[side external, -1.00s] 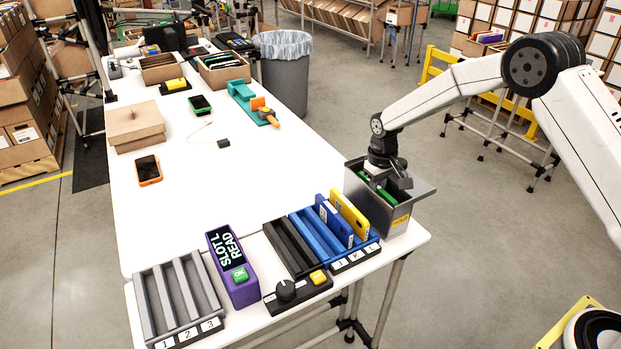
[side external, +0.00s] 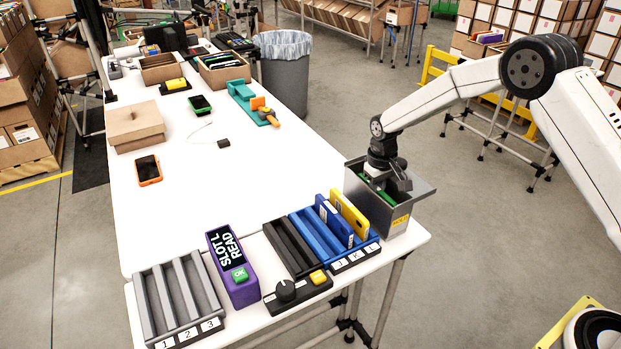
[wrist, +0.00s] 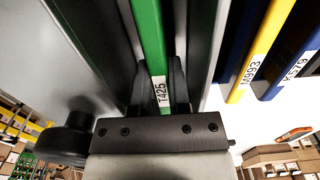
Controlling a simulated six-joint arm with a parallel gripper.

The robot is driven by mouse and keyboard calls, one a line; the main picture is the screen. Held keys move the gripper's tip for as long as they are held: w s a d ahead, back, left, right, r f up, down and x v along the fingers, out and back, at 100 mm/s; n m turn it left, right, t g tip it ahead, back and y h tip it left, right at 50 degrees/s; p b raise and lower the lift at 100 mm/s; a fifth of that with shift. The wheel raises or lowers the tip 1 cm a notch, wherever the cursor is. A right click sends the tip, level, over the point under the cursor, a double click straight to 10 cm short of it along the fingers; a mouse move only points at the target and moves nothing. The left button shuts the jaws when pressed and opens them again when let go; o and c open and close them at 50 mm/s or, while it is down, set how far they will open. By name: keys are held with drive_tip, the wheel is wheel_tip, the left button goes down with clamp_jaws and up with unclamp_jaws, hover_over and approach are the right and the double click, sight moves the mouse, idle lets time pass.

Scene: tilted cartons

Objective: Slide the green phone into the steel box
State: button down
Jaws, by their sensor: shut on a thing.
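The steel box (side external: 381,214) stands at the table's near right corner, with its lid open to the right. My gripper (side external: 384,178) points down into the box's open top. In the wrist view my gripper (wrist: 160,92) is shut on the green phone (wrist: 148,40), which carries a label reading T425. The green phone (side external: 387,198) shows partly inside the box in the side view, between the box walls. Its lower end is hidden, so I cannot tell whether it touches the bottom.
A blue rack (side external: 318,246) holding a blue phone (side external: 333,224) and a yellow phone (side external: 350,214) stands just left of the box. Further left are a black rack (side external: 288,250), a purple reader (side external: 236,280) and a grey rack (side external: 160,305).

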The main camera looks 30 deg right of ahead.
idle(0.3)
drive_tip(key=c, duration=0.5)
unclamp_jaws()
drive_tip(key=shift+r, duration=3.95)
wheel_tip(320, 180, up, 7)
drive_tip(key=s+f+t, duration=0.1)
drive_tip(key=s+f, duration=0.1)
drive_tip(key=s, duration=1)
drive_tip(key=s+a+f+t, duration=0.1)
drive_tip(key=s+f, duration=0.2)
drive_tip(key=s, duration=1)
drive_tip(key=shift+f+t, duration=0.2)
drive_tip(key=shift+t, duration=0.1)
